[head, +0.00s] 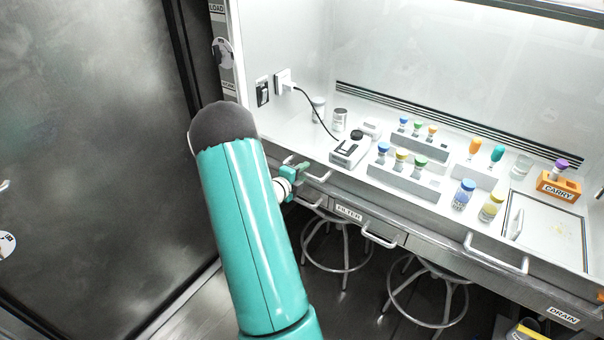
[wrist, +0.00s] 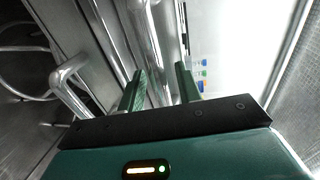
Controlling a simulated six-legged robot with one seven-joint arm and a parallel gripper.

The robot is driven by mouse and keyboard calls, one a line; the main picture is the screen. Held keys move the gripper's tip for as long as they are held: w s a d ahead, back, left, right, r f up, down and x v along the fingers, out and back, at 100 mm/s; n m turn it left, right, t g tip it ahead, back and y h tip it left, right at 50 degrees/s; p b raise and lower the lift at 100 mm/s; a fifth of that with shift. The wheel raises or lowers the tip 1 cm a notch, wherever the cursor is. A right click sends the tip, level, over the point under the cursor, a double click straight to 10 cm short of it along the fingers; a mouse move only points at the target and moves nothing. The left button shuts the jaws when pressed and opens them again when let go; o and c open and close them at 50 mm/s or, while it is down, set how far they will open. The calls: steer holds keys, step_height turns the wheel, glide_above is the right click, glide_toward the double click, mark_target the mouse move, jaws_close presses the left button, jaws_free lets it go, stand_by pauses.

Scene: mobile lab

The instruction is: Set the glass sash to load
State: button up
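The hood's metal front rail (head: 440,222) carries a left handle (head: 317,178) and a right handle (head: 496,256). It looks like the lower edge of the glass sash, though the clear pane itself is hard to make out. A LOAD label (head: 216,8) is high on the left post, with another label lower down. My gripper (head: 297,168) is at the rail's left end, close to the left handle. In the wrist view my gripper (wrist: 160,88) is open, with silver bars showing beyond and between its fingers. I cannot tell whether it touches the handle.
Inside the hood are vial racks (head: 404,178), a small device (head: 350,150) with a cord, and an orange CARRY block (head: 559,186). A FILTER drawer (head: 349,212) with handles is below the rail. Stools (head: 432,295) stand underneath. A dark door (head: 95,130) is at left.

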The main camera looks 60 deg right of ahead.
jaws_close()
glide_toward(302, 28)
steer(key=s+d, duration=0.1)
steer(key=s, duration=0.2)
steer(key=s+d, duration=0.1)
steer(key=shift+s+d, duration=0.35)
steer(key=shift+s, duration=0.05)
jaws_free()
steer(key=shift+f, duration=0.1)
